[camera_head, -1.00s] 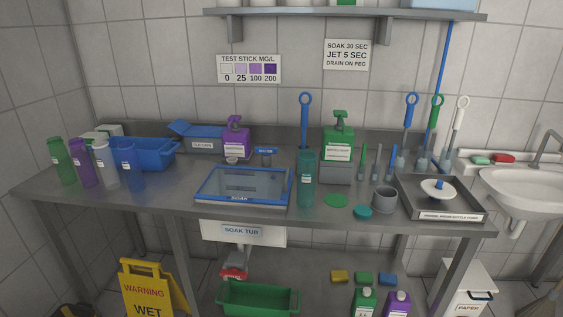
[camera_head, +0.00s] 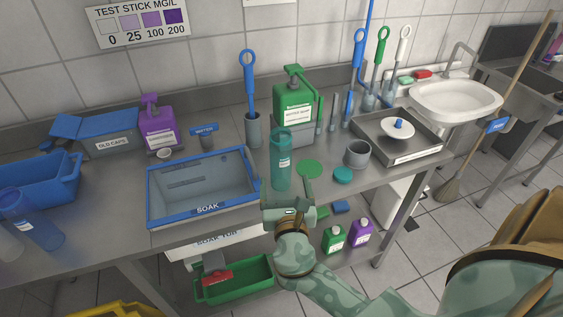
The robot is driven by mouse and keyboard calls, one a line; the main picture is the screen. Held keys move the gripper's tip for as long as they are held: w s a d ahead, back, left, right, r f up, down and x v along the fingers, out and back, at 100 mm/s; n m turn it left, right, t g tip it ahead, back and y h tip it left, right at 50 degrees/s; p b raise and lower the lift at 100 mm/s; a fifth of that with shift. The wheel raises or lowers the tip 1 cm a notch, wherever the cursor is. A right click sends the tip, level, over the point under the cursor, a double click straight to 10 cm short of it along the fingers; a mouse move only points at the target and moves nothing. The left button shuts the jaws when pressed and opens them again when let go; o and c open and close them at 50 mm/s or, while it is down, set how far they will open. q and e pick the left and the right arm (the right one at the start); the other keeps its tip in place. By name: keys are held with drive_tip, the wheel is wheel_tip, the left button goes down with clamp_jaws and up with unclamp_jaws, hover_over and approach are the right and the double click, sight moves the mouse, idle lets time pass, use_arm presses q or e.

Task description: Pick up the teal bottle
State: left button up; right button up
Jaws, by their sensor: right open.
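The teal bottle (camera_head: 281,167) stands upright and uncapped on the steel bench, just right of the soak tub (camera_head: 204,218). My right gripper (camera_head: 287,204) is open, its arm coming in from the lower right. It appears at the bench's front edge, just below the bottle in the picture, and holds nothing. I cannot tell the exact gap between its fingers and the bottle. My left gripper is not in view.
A teal cap (camera_head: 343,175), a green disc (camera_head: 309,169) and a grey cup (camera_head: 357,153) lie to the bottle's right. A green soap dispenser (camera_head: 293,103) and a brush holder (camera_head: 253,130) stand behind it.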

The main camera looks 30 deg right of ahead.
sight(282, 163)
drive_tip(key=x, duration=0.8)
drive_tip(key=shift+w+f, duration=0.1)
drive_tip(key=shift+f, duration=0.15)
drive_tip(key=w, duration=0.1)
drive_tip(key=w+d+b, duration=0.1)
drive_tip(key=w+d+f+b, duration=0.1)
drive_tip(key=w, duration=0.1)
drive_tip(key=shift+f, duration=0.15)
drive_tip(key=shift+w+d, duration=0.3)
drive_tip(key=shift+w, duration=0.05)
drive_tip(key=shift+s, duration=0.1)
drive_tip(key=shift+c, duration=0.3)
drive_tip(key=c, duration=1)
